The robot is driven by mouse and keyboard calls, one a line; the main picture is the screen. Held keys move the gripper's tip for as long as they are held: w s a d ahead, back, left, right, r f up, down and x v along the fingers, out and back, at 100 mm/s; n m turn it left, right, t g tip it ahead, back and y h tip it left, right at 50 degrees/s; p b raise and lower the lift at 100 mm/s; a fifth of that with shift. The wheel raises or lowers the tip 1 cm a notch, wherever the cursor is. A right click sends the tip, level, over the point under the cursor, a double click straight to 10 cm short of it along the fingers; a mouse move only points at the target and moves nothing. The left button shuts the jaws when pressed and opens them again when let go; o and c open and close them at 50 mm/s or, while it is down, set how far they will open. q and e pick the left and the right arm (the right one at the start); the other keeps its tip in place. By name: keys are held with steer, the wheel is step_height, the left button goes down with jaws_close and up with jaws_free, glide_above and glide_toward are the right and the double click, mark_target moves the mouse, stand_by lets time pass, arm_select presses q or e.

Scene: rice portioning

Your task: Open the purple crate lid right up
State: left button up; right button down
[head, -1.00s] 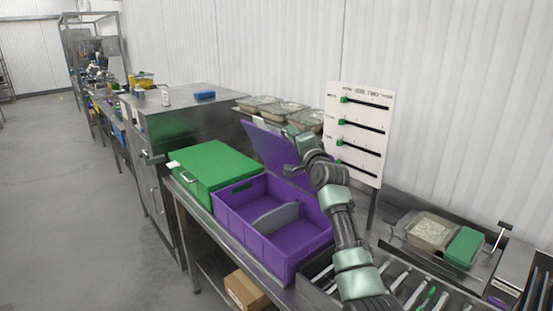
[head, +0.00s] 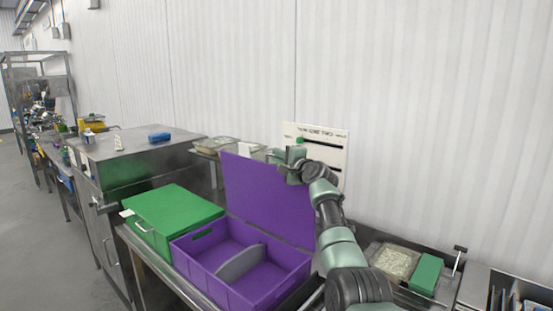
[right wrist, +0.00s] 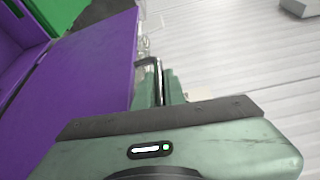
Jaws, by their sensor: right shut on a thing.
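The purple crate (head: 275,291) stands open on the bench, with a grey divider (head: 241,263) across its inside. Its purple lid (head: 262,203) is raised at the crate's back side and stands steeply up, close to upright. My right gripper (head: 286,167) is at the upper right edge of the lid, shut on it. In the right wrist view the lid (right wrist: 85,85) fills the left side, beside the gripper fingers (right wrist: 160,85); the exact contact is hard to see. My left gripper is not in view.
A closed green crate (head: 172,215) stands left of the purple one. Behind the lid are food trays (head: 214,147) and a white board (head: 330,140) with slots. A rice tray (head: 394,262) and a green block (head: 426,273) lie at right. The white wall is behind.

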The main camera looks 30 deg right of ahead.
steer(key=shift+a, duration=0.1)
steer(key=c, duration=1.5)
jaws_free()
steer(key=shift+w, duration=0.1)
steer(key=shift+f, duration=0.1)
steer(key=shift+s+a+r+b, duration=0.1)
steer(key=shift+s+b, duration=0.6)
steer(key=shift+s, duration=1.25)
steer(key=shift+s+a+r+b, duration=0.1)
steer(key=shift+s+b, duration=0.55)
steer(key=shift+s, duration=1.3)
steer(key=shift+f, duration=0.1)
